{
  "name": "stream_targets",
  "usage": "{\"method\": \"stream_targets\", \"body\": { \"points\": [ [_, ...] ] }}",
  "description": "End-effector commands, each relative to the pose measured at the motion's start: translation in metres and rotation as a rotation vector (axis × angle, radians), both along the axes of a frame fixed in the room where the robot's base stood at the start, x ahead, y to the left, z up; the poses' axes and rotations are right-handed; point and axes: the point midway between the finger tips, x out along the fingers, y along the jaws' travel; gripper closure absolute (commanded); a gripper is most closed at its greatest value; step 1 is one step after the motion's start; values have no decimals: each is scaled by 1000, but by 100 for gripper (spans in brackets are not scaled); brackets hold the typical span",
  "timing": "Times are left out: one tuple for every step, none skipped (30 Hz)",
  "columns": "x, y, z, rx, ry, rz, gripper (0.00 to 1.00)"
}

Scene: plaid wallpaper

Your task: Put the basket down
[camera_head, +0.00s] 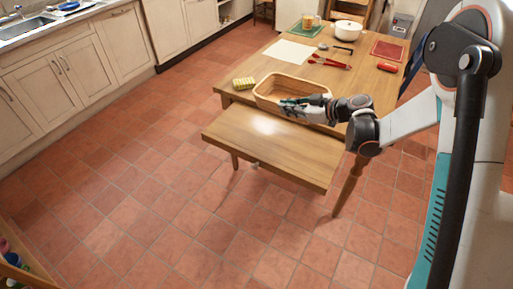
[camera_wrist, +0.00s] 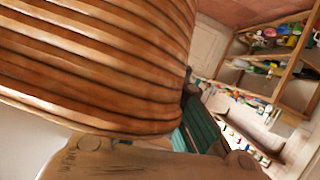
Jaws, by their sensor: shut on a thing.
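The wooden basket (camera_head: 262,97) is at the near edge of the wooden table (camera_head: 365,85), in the head view. My gripper (camera_head: 292,102) is at the basket's near side and is shut on it. In the wrist view the basket's ribbed brown side (camera_wrist: 95,65) fills the upper left, very close to the camera. I cannot tell whether the basket's bottom touches the table, as its lower near side is partly behind my gripper.
A wooden board or drawer (camera_head: 265,140) juts from the table's near side, bare on top. A yellow sponge-like block (camera_head: 243,83) lies left of the basket. Behind are a white sheet (camera_head: 290,51), red utensils (camera_head: 330,63), a white pot (camera_head: 348,31) and a red mat (camera_head: 387,50).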

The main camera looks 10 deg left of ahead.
Motion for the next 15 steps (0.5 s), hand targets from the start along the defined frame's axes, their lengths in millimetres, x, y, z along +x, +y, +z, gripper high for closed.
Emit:
{"method": "stream_targets", "body": {
  "points": [
    [1, -2, -7, 0, 0, -2, 100],
    [1, -2, -12, 0, 0, -3, 100],
    [1, -2, -20, 0, 0, -3, 100],
    [1, -2, -27, 0, 0, -3, 100],
    [1, -2, -35, 0, 0, -3, 100],
    [1, -2, -45, 0, 0, -2, 100],
    [1, -2, -53, 0, -1, -2, 100],
    [1, -2, -60, 0, -1, -2, 100],
    [1, -2, -70, 0, -1, -2, 100],
    [1, -2, -77, 0, -1, -2, 100],
    [1, -2, -85, 0, -1, -2, 100],
    [1, -2, -94, 0, -1, -2, 100],
    [1, -2, -102, 0, -1, -2, 100],
    [1, -2, -109, 0, -1, -2, 100],
    [1, -2, -118, 0, -1, -2, 100]
  ]
}}
